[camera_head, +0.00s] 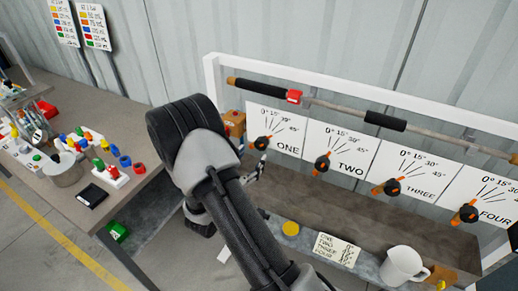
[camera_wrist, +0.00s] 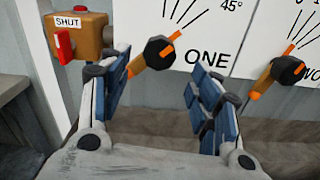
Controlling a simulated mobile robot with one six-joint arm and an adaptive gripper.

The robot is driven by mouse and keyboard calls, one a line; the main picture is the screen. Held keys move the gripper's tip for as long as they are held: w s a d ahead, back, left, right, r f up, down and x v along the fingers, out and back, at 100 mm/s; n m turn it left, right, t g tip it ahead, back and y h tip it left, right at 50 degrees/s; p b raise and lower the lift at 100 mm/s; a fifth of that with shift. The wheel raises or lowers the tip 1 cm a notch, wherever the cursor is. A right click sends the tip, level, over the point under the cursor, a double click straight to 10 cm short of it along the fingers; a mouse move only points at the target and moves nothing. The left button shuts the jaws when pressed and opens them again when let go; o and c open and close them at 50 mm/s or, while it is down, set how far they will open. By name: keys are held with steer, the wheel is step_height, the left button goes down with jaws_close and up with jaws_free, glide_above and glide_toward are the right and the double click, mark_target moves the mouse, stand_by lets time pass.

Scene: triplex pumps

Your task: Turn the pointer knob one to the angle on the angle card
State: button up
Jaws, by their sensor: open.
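Pointer knob one (camera_head: 262,143) is a black hub with an orange pointer on the panel marked ONE (camera_head: 277,128). In the wrist view knob one (camera_wrist: 159,52) has its pointer tip up and to the right, its broad orange tail down and to the left. My gripper (camera_wrist: 160,75) is open, with the knob between and beyond its blue-padded fingers. The left finger is close to the tail; I cannot tell if it touches. In the head view my arm partly hides the gripper (camera_head: 254,172). The angle card (camera_head: 338,249) lists ONE to FOUR; its values are too small to read.
Knob two (camera_head: 322,162) sits to the right, with knobs three (camera_head: 391,187) and four (camera_head: 467,213) beyond. A box marked SHUT with a red handle (camera_wrist: 64,43) is left of the gripper. A white mug (camera_head: 402,266) stands at the front right.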

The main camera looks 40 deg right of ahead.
mark_target(260, 147)
steer(key=x, duration=0.7)
steer(key=shift+a+b, duration=0.1)
steer(key=shift+b, duration=0.3)
steer(key=shift+c, duration=0.4)
jaws_close()
